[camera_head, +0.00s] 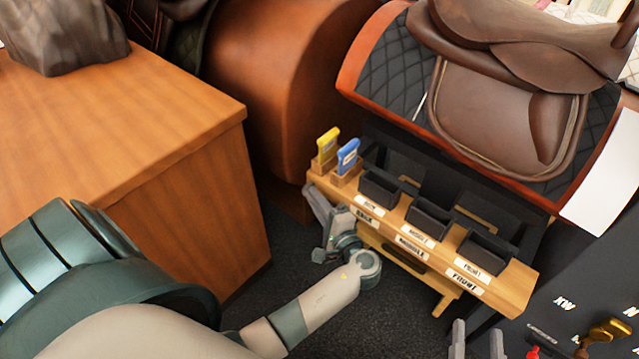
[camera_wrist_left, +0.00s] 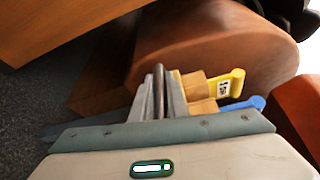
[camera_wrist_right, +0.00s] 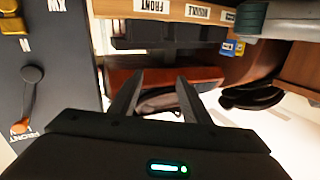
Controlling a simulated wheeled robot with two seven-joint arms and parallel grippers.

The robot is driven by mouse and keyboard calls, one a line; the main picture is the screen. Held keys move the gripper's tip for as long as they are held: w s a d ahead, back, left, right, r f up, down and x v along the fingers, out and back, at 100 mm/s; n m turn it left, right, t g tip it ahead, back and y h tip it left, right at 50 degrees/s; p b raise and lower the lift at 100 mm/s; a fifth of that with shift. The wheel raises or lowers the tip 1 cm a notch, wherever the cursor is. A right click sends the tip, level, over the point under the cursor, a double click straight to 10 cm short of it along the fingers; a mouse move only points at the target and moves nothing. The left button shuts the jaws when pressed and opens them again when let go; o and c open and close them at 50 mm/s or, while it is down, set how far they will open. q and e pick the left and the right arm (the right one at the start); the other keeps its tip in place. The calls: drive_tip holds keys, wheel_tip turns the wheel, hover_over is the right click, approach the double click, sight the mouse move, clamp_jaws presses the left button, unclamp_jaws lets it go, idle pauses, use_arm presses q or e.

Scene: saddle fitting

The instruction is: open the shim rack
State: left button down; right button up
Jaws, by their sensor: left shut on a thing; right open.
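The shim rack (camera_head: 520,290) is a wooden stand under the saddle, with black bins (camera_head: 429,217) and white labels along its front, including "MIDDLE" and "FRONT". My left gripper (camera_head: 318,200) is at the rack's left end. In the left wrist view its fingers (camera_wrist_left: 160,90) are closed on a thin dark upright bar beside the rack; which part this is, I cannot tell. A yellow-handled tool (camera_head: 328,144) and a blue-handled tool (camera_head: 348,154) stand in wooden holders just above it. My right gripper (camera_head: 478,342) is open and empty, in front of the rack's right end.
A brown saddle (camera_head: 510,100) sits on a stand behind the rack. A wooden cabinet (camera_head: 190,200) stands at the left. A dark panel (camera_head: 580,290) with letters and coloured knobs is at the right. Dark floor shows between cabinet and rack.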

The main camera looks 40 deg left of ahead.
use_arm(q)
drive_tip(key=s+p, duration=0.3)
drive_tip(key=s, duration=0.5)
drive_tip(key=shift+a, duration=0.3)
use_arm(e)
drive_tip(key=s+d+f+g+h, duration=0.1)
drive_tip(key=s+f+g, duration=0.1)
drive_tip(key=f, duration=0.3)
drive_tip(key=s+d+f+g+h, duration=0.1)
drive_tip(key=d+f+g, duration=0.1)
drive_tip(key=f+g, duration=0.2)
drive_tip(key=shift+s+d+f+m+g, duration=0.3)
drive_tip(key=shift+s+f+g, duration=0.1)
drive_tip(key=shift+f, duration=0.3)
use_arm(q)
drive_tip(key=shift+f, duration=0.1)
drive_tip(key=c, duration=1.7)
unclamp_jaws()
drive_tip(key=shift+w, duration=0.1)
use_arm(e)
drive_tip(key=shift+a, duration=0.1)
